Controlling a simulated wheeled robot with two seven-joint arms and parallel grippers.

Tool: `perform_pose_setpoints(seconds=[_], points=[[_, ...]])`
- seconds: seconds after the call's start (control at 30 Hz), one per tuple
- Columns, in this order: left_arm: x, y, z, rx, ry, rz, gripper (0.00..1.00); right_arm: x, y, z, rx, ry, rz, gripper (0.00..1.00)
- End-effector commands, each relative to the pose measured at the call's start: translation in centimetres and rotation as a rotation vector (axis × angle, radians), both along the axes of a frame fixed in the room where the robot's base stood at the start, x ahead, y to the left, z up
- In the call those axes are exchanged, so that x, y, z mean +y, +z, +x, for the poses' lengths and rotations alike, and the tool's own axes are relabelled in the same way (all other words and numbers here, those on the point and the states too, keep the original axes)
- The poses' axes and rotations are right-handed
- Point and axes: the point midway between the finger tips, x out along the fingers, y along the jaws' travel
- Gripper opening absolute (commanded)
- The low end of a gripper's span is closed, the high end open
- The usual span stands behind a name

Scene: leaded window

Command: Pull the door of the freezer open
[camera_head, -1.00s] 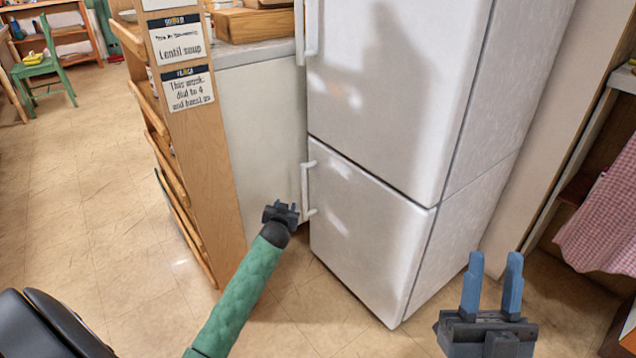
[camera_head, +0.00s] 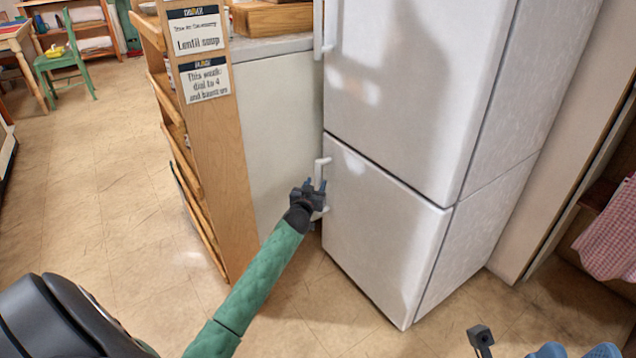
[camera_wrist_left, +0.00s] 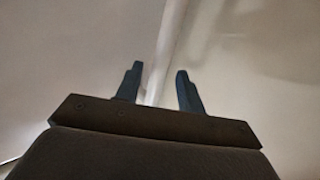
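The freezer (camera_head: 385,235) is the lower part of a white fridge-freezer, and its door is shut. Its white vertical handle (camera_head: 321,172) is at the door's left edge. My left gripper (camera_head: 310,187) is at the lower part of this handle and partly hides it. In the left wrist view, its two fingers (camera_wrist_left: 158,82) are apart, with a pale upright bar, apparently the handle, between them. I cannot tell whether the fingers touch it.
The upper fridge door (camera_head: 420,90) is shut above. A wooden rack (camera_head: 214,150) with signs and a white cabinet (camera_head: 275,130) stand left of the freezer. The tiled floor (camera_head: 110,190) is clear at left. A pink checked cloth (camera_head: 610,225) hangs at right.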

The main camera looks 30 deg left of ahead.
Motion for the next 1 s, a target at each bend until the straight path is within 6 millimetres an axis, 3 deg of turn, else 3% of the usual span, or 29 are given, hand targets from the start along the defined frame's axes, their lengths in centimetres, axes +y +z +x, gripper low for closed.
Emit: perform_pose_setpoints(seconds=[0.23,0.63,0.67,0.83,1.0], points=[[0.7,-0.1,2.5,0.0,0.0,0.0,0.39,0.2,-0.9,0.1,0.006,-0.005,-0.015,0.36],[0.9,0.0,3.1,0.0,0.0,0.0,0.39,0.3,-1.0,0.1,0.008,-0.006,-0.019,0.36],[0.9,0.0,3.1,0.0,0.0,0.0,0.37,0.3,-1.0,0.1,0.008,-0.006,-0.019,0.36],[0.9,0.0,3.1,0.0,0.0,0.0,0.03,0.3,-1.0,0.1,0.008,-0.006,-0.018,0.36],[0.9,0.0,3.1,0.0,0.0,0.0,0.0,0.3,-1.0,0.1,0.008,-0.006,-0.018,0.36]])
